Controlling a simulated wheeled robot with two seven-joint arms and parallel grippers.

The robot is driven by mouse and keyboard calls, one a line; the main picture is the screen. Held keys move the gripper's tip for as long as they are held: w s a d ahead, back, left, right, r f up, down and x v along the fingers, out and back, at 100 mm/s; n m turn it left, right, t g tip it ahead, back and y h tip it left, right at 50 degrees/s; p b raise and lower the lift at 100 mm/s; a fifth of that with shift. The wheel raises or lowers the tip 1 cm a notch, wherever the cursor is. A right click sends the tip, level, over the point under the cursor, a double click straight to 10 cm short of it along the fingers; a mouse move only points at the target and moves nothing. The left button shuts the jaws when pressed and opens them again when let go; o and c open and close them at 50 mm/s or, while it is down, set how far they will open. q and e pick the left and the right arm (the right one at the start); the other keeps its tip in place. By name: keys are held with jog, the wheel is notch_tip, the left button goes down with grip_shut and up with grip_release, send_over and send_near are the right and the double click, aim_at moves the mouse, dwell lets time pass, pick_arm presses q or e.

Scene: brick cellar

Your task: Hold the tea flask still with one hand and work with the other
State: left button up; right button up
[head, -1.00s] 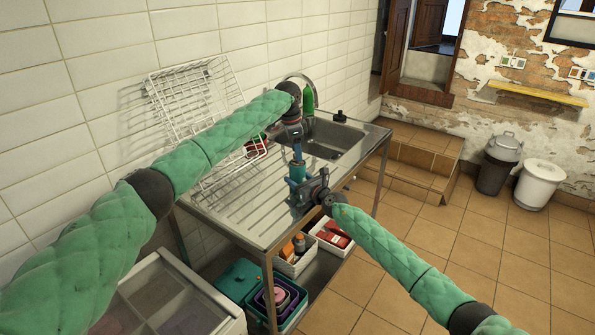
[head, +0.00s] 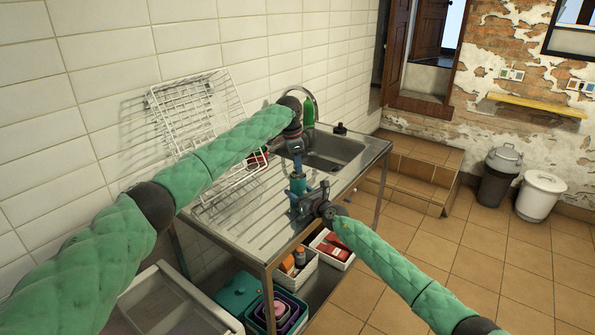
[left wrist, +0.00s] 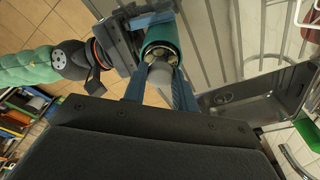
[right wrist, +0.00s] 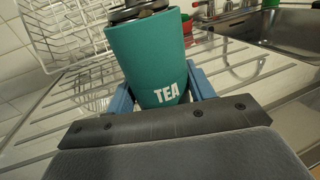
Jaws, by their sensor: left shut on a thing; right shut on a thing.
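The teal tea flask (head: 298,184) stands upright at the front edge of the metal drainboard. In the right wrist view the flask (right wrist: 150,52) shows the word TEA. My right gripper (head: 303,195) is shut on its body from the front right, with a blue finger on each side. My left gripper (head: 297,166) is above the flask, pointing down. In the left wrist view its blue fingers are closed around a grey stopper (left wrist: 159,73) at the flask's mouth. I cannot tell whether the stopper is seated or loose.
A white wire rack (head: 200,115) leans at the wall behind the drainboard (head: 235,220). The sink (head: 335,150) and a green bottle (head: 308,112) are beyond the flask. Tubs (head: 285,305) and baskets (head: 300,278) stand underneath. The tiled floor (head: 440,260) at right is clear.

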pick_arm(q)
notch_tip(320, 180, up, 10)
jog(key=shift+f, duration=0.25)
pick_arm(e)
jog(key=o, duration=1.1)
jog(key=shift+v, duration=5.95)
